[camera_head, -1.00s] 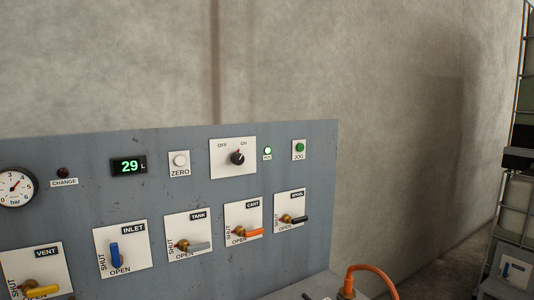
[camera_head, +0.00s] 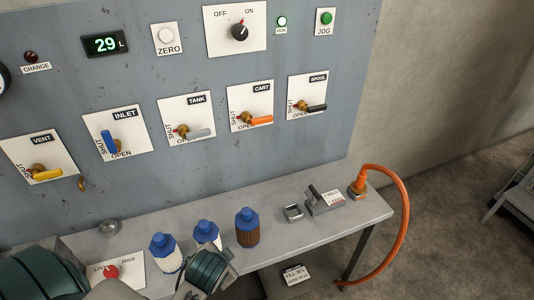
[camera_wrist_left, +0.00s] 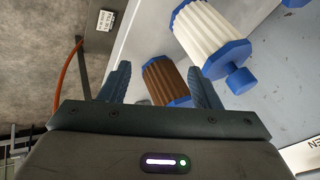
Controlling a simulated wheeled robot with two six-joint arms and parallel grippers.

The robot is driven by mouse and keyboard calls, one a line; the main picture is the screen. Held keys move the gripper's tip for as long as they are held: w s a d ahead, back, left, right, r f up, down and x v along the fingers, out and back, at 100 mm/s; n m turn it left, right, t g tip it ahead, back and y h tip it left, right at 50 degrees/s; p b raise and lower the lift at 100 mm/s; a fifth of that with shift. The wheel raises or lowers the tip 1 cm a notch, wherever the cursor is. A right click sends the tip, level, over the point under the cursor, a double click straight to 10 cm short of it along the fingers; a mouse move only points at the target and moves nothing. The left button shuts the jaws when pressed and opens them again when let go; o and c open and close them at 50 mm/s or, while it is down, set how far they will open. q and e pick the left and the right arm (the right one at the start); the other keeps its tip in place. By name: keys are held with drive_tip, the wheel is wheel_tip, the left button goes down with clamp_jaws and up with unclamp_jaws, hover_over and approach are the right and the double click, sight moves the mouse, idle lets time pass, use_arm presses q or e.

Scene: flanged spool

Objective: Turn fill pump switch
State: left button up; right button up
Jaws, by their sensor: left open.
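The pump switch (camera_head: 240,31) is a dark round knob on a white plate marked OFF and ON, high on the grey panel in the head view. Its red pointer mark appears turned toward ON. The small green lamp (camera_head: 282,22) beside it is lit. My left gripper (camera_wrist_left: 158,72) is open in the left wrist view, its two blue fingers apart. A brown ribbed cartridge with blue ends (camera_wrist_left: 166,82) shows between the fingers, seemingly beyond them; I see no grip on it. The left arm is low in the head view, well below the switch. My right gripper is not in view.
The panel also carries a display (camera_head: 105,44) reading 29 L, a ZERO button (camera_head: 166,35), a green JOG button (camera_head: 326,18) and several valve levers. Blue-capped cartridges (camera_head: 247,228) stand on the shelf (camera_head: 290,250). An orange hose (camera_head: 405,220) loops off its right end.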

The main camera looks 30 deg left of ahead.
use_arm(q)
drive_tip(key=w+a+r+m+t+y, duration=0.35)
drive_tip(key=w+r, duration=0.35)
drive_tip(key=w, duration=0.3)
drive_tip(key=m+t+y, duration=0.4)
drive_tip(key=m+y, duration=0.7)
drive_tip(key=m, duration=0.5)
approach(242, 34)
drive_tip(key=shift+n, duration=0.35)
drive_tip(key=p+x, duration=0.5)
drive_tip(key=x, duration=0.6)
drive_tip(key=shift+s+r, duration=0.1)
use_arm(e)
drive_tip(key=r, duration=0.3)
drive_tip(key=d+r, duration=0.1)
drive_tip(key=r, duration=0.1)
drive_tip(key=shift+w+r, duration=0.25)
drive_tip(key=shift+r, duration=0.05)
use_arm(q)
drive_tip(key=c, duration=1)
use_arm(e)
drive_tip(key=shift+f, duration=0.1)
